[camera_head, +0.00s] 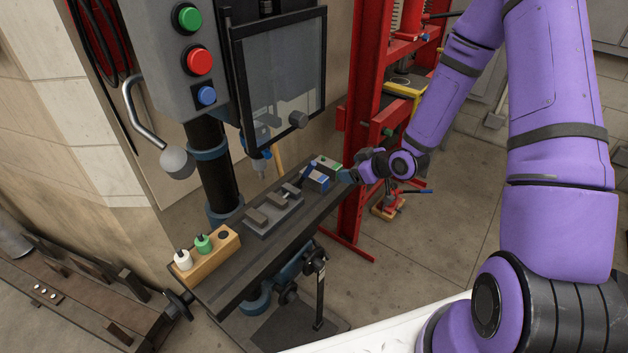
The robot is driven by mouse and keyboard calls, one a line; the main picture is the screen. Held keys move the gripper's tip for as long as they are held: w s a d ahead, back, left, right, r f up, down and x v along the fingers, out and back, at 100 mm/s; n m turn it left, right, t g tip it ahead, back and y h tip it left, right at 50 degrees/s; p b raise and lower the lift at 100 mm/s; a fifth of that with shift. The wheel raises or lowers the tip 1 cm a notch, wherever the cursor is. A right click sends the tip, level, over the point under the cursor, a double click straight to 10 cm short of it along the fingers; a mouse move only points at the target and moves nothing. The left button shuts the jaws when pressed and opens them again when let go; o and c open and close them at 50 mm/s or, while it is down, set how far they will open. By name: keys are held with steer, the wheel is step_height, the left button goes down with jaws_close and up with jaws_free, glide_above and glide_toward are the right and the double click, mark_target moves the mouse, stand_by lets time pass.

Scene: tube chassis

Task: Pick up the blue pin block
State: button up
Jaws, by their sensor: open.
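The blue pin block (317,182) is a small dark block with a blue face, at the far right end of the drill press table (245,268). A similar block with a green top (326,163) stands just behind it. My gripper (347,175) is open at the table's right end, just right of the two blocks. Its fingers are small and partly merge with the blocks in this view. I cannot tell whether they touch the blue block or are around it.
A grey vise (272,214) sits mid-table, left of the blocks. A wooden holder (212,257) with white and green bottles stands at the near left end. The drill head and clear guard (285,75) hang above. A red press frame (358,130) rises behind my gripper.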

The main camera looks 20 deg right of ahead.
steer(key=t+y, duration=0.1)
steer(key=y, duration=0.1)
glide_toward(323, 179)
steer(key=shift+m, duration=0.3)
steer(key=x, duration=1.1)
steer(key=shift+w+a+f, duration=0.15)
steer(key=shift+w+f, duration=0.05)
steer(key=shift+w, duration=0.15)
steer(key=shift+t, duration=0.3)
steer(key=c, duration=1.1)
